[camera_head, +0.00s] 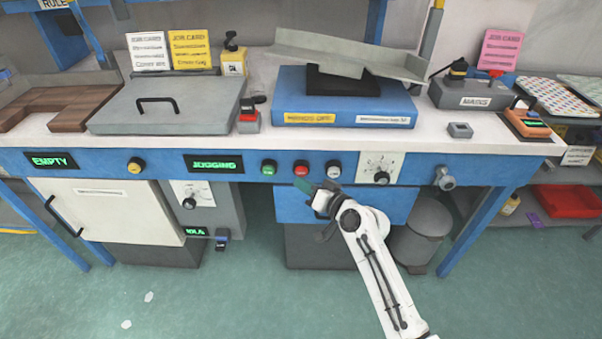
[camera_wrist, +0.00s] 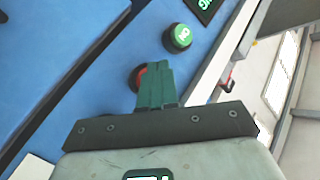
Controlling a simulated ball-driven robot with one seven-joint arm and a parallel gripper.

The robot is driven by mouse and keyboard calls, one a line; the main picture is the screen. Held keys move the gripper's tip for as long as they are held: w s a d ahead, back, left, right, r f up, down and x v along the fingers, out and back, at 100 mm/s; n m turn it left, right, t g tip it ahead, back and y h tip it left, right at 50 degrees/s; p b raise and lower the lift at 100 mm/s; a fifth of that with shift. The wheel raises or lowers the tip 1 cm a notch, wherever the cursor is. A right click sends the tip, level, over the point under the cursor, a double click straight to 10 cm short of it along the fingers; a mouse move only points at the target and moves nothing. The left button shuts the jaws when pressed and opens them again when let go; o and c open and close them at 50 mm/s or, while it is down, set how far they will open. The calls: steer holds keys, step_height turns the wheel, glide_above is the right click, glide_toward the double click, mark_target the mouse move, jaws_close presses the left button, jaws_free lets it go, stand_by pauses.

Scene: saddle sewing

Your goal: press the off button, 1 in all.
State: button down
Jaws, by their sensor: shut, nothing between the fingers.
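A round red button (camera_head: 301,167) sits on the blue front panel between a green button (camera_head: 268,167) and a pale-topped button (camera_head: 333,169). I take the red one as the off button; its lettering is too small to read. In the wrist view the red button (camera_wrist: 140,76) is partly hidden behind my green fingers, and the green button (camera_wrist: 178,37) is clear above right. My gripper (camera_head: 301,184) is shut and empty, its fingertips just below the red button in the head view. It also shows in the wrist view (camera_wrist: 154,66). I cannot tell whether they touch the button.
A display reading JOGGING (camera_head: 213,164) is left of the buttons, and a dial (camera_head: 381,177) is right of them. A yellow button (camera_head: 135,166) and an EMPTY display (camera_head: 52,161) are farther left. A grey bin (camera_head: 423,228) stands below right.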

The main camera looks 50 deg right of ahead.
steer(key=shift+w+d, duration=0.1)
steer(key=shift+d, duration=0.05)
stand_by(0.7)
steer(key=shift+w+d+b, duration=0.15)
steer(key=shift+d+b, duration=0.05)
steer(key=shift+b, duration=0.15)
steer(key=shift+w+d+b, duration=0.35)
steer(key=shift+d+b, duration=0.05)
steer(key=shift+d, duration=0.05)
stand_by(0.9)
steer(key=shift+s+a, duration=0.1)
steer(key=shift+s+a+p, duration=0.45)
steer(key=shift+s+a, duration=0.1)
steer(key=shift+a, duration=0.15)
steer(key=s+a+p, duration=0.1)
steer(key=a, duration=0.1)
steer(key=s+a+p, duration=0.1)
steer(key=s+a, duration=0.1)
stand_by(0.7)
stand_by(0.7)
